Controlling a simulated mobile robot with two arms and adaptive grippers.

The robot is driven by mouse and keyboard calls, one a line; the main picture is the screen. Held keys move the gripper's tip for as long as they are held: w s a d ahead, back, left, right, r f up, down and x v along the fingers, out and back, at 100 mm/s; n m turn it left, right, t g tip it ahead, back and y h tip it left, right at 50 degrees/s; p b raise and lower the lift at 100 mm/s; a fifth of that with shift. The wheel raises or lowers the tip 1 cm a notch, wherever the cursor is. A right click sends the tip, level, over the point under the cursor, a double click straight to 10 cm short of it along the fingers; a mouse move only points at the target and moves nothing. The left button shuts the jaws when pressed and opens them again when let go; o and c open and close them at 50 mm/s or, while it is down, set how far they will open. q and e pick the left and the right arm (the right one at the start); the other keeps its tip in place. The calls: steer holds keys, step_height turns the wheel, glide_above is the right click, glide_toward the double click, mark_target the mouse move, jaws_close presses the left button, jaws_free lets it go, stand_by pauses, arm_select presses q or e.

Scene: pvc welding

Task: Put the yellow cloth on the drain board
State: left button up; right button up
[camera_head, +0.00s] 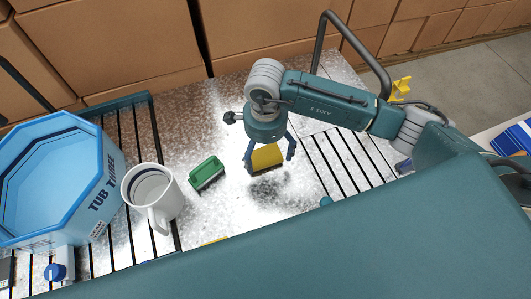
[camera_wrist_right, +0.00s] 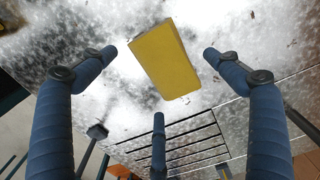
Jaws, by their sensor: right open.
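The yellow cloth (camera_head: 266,157) looks like a flat, folded block and lies on the bare speckled metal worktop. It also shows in the right wrist view (camera_wrist_right: 166,60), tilted a little. My right gripper (camera_head: 269,160) is above it, pointing down, with fingers spread around it; it is open and empty. In the wrist view the fingertips (camera_wrist_right: 159,75) are apart from the cloth. A slatted drain board (camera_head: 345,160) lies just right of the cloth, and its slats show low in the wrist view (camera_wrist_right: 195,140). My left gripper is out of view.
A green brush-like block (camera_head: 207,172) lies left of the cloth. A white mug (camera_head: 152,195) and a blue tub (camera_head: 60,175) stand on another slatted area at left. A grey pipe tap (camera_head: 350,35) arches at the back. A yellow scrap (camera_head: 215,240) shows at the front edge.

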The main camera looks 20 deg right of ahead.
mark_target(265, 158)
step_height(265, 158, up, 9)
steer(key=p, duration=0.3)
stand_by(0.5)
